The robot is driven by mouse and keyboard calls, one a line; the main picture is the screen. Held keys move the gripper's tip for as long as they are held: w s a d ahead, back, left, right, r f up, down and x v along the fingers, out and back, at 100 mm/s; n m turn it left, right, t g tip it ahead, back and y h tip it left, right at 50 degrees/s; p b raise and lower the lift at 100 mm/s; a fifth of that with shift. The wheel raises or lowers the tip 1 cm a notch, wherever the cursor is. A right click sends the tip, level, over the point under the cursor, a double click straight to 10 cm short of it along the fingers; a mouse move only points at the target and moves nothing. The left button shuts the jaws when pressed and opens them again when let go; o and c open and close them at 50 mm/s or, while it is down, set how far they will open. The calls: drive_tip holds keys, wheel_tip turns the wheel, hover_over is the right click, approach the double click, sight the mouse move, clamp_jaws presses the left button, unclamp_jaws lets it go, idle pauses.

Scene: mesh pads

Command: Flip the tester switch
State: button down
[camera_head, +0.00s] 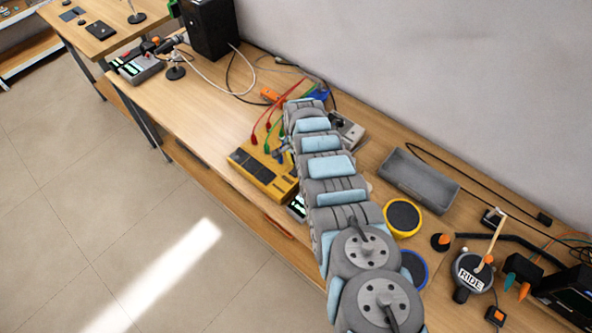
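A yellow box-shaped device (258,172), which looks like the tester, sits at the front edge of the workbench. Red and green leads (277,120) run over its back end. My arm lies across its right side and hides part of it. I cannot make out the switch or its position. My arm reaches from the lower right up to the middle of the bench.
A grey tray (447,192) stands right of my arm, near the wall. A yellow-rimmed round pad (403,217) and a blue-rimmed one (414,267) lie beside the arm. A black box (208,28) stands at the back left. The bench (205,107) is fairly clear left of the device.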

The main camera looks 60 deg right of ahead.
drive_tip(key=shift+f+b, duration=0.6)
drive_tip(key=shift+f, duration=0.1)
idle(0.5)
drive_tip(key=shift+r+p, duration=3.6)
drive_tip(key=shift+p, duration=0.05)
